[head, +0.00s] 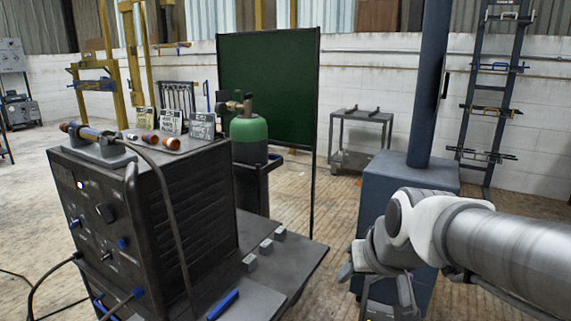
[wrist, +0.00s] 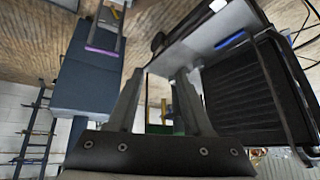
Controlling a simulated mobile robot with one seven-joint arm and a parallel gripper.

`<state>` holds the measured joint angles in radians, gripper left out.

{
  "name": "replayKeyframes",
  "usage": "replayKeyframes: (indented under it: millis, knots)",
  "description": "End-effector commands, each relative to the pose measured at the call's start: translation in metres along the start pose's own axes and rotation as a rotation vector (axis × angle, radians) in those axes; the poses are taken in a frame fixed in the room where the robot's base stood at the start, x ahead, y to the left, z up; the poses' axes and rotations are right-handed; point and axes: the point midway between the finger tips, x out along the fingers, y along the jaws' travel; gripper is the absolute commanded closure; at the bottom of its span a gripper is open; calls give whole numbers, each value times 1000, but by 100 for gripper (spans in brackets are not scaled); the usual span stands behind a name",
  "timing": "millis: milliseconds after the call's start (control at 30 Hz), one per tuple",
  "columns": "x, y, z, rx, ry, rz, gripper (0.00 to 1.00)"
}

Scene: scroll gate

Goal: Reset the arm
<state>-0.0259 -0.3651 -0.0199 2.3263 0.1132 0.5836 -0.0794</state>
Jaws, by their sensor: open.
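My arm reaches in from the right edge of the head view, with my gripper (head: 378,290) low in front of a blue-grey pedestal. In the wrist view my gripper (wrist: 158,85) shows two dark fingers standing apart, with nothing between them. It is open and empty. The wrist view is tilted far over, with the pedestal on the left and the dark machine on the right. In the head view the fingertips are partly cut off at the bottom edge.
A dark welding machine (head: 150,220) stands at left with a torch (head: 95,135) on top. A grey platform (head: 285,262) holds small blocks and a blue-handled item (head: 223,305). A green gas cylinder (head: 249,135), green screen (head: 268,90), blue-grey pedestal (head: 405,185) and cart (head: 360,140) stand behind.

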Motion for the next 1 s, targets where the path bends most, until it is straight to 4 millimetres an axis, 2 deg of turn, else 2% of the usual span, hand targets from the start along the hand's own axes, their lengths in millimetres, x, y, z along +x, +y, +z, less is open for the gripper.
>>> replayKeyframes:
  millis: [33, 100, 433, 500, 667, 1000]
  knots:
    - [-15, 1, 14, -4, -7, 6, 50]
    - [-29, 2, 34, -7, -29, 16, 50]
    - [-76, 13, 114, -9, -106, 78, 50]
    - [-95, 11, 96, -9, -109, 75, 50]
    - [-124, 8, 76, -9, -109, 74, 50]
    - [-198, 2, 24, -9, -108, 73, 50]
